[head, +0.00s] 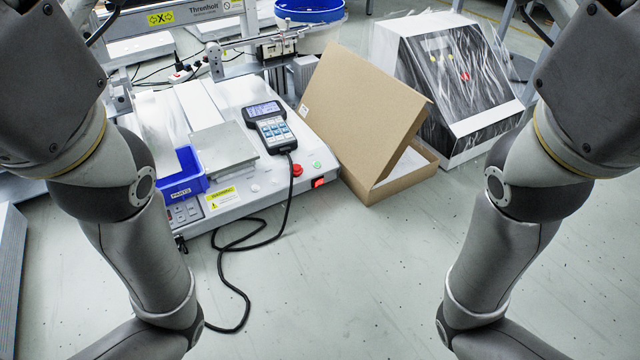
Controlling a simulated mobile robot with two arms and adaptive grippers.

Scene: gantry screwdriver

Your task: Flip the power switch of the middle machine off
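A white gantry screwdriver machine (250,200) stands left of centre, between my arms. A red rocker switch (319,183) is at the right end of its front face. I cannot tell which way the rocker is tipped. A red button (297,170) and a green button (317,165) are on the deck above it. A handheld controller (268,125) with a lit screen lies on the deck, and its black cable hangs down in front. Only my arm links show at both sides; both grippers are out of view.
An open cardboard box (365,110) leans close to the machine's right side, near the switch. A plastic-wrapped machine (460,80) stands behind it at the right. A blue parts bin (183,176) sits at the machine's front left. The floor (360,270) in front is clear except for the cable.

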